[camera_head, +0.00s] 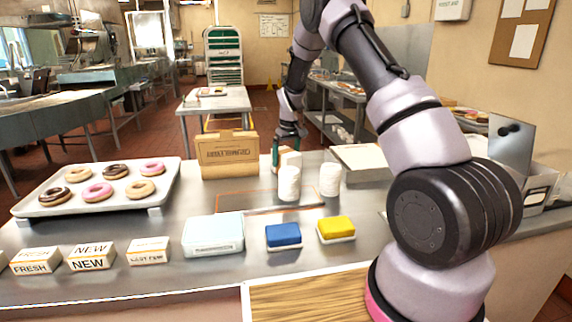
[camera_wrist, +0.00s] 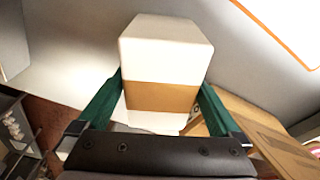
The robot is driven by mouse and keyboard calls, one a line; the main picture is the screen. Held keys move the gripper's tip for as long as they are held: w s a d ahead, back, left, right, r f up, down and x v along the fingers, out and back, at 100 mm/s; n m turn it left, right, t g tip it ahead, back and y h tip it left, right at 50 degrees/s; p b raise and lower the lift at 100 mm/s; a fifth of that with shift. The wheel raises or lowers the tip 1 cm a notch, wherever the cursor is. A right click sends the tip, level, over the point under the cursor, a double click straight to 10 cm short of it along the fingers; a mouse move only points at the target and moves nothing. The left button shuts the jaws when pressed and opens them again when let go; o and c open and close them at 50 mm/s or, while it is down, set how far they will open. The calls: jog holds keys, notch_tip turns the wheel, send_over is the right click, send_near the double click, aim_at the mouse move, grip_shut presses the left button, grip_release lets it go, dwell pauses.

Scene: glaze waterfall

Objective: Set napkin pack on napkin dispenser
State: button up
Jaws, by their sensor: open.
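A white block with a brown band, which looks like the napkin pack (camera_wrist: 165,60), is between the green fingers of my gripper (camera_wrist: 160,92) in the wrist view. The fingers stand on either side of it and are open. In the head view my gripper (camera_head: 277,152) is low over the far part of the counter, beside the cardboard box. The pale pack (camera_head: 290,158) shows there, partly hidden by the white stack in front of it. I cannot tell for sure which thing is the napkin dispenser.
The cardboard box (camera_head: 226,155) stands left of my gripper. Two white stacks (camera_head: 289,184) (camera_head: 330,180) stand in front and right. A donut tray (camera_head: 55,207), a pale blue box (camera_head: 213,236), and blue (camera_head: 283,236) and yellow (camera_head: 336,229) blocks occupy the counter. A metal holder (camera_head: 511,146) stands right.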

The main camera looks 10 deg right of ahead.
jog(key=shift+w+f, duration=0.1)
jog(key=shift+f, duration=0.4)
jog(key=c, duration=1.4)
